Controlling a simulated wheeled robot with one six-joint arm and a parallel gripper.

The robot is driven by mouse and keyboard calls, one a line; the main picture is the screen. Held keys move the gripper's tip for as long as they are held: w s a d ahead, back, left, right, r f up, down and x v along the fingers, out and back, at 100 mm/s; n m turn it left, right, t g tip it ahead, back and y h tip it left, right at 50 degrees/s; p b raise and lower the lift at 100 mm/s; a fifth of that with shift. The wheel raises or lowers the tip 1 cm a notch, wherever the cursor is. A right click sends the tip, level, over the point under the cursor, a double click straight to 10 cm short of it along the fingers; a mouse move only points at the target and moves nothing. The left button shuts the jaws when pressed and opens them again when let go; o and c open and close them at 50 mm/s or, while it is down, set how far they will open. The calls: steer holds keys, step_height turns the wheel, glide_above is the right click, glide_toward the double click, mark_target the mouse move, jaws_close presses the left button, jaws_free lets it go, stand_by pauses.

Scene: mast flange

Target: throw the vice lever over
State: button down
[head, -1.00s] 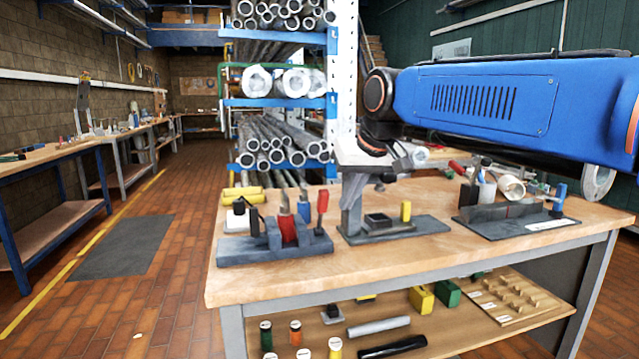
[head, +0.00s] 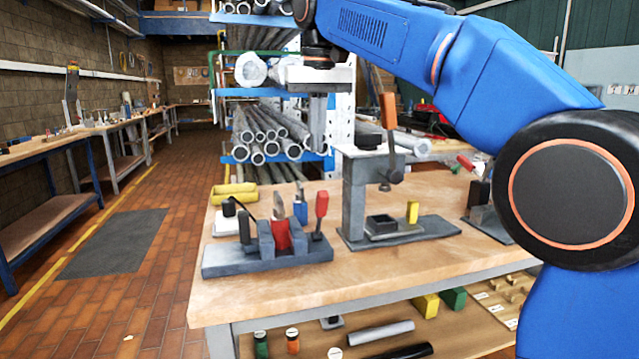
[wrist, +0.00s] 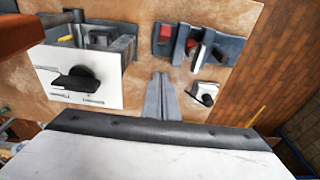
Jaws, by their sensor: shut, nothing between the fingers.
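The grey vice (head: 267,256) stands at the left front of the workbench, with a red block (head: 281,236) between its jaws. Its lever (head: 321,203) has a red handle and stands roughly upright at the vice's right end. In the wrist view the vice (wrist: 205,45) is at the top, with the red handle (wrist: 165,33) at its left. My gripper (head: 320,148) hangs above and behind the vice, apart from it. The wrist view shows its fingers (wrist: 166,76) together and empty. They point toward the bench, clear of the lever.
A press (head: 357,200) with an orange-handled lever (head: 388,118) stands just right of the vice, close to my gripper. A white block with a black knob (head: 227,222) and a yellow tray (head: 234,192) lie behind the vice. The bench front (head: 290,285) is bare.

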mark_target(323, 190)
steer(key=shift+s+d+f, duration=0.1)
steer(key=shift+s+f, duration=0.3)
steer(key=shift+f, duration=1.2)
steer(key=shift+s+d+f, duration=0.15)
steer(key=shift+s+f, duration=0.25)
steer(key=shift+f, duration=1.25)
steer(key=shift+s+d+f, duration=0.1)
steer(key=shift+s+f, duration=0.3)
steer(key=shift+f, duration=1.2)
steer(key=shift+s, duration=0.1)
steer(key=shift+s+d+f+t+y, duration=0.2)
steer(key=shift+s+t, duration=0.2)
steer(key=shift+s, duration=0.2)
steer(key=shift+s+d+f+t+y, duration=0.1)
steer(key=shift+s+d+t, duration=0.05)
steer(key=shift+s+t, duration=0.35)
steer(key=s+d+f+t+y, duration=0.1)
steer(key=s+f+t, duration=0.3)
steer(key=s, duration=0.1)
steer(key=shift+s+d, duration=0.3)
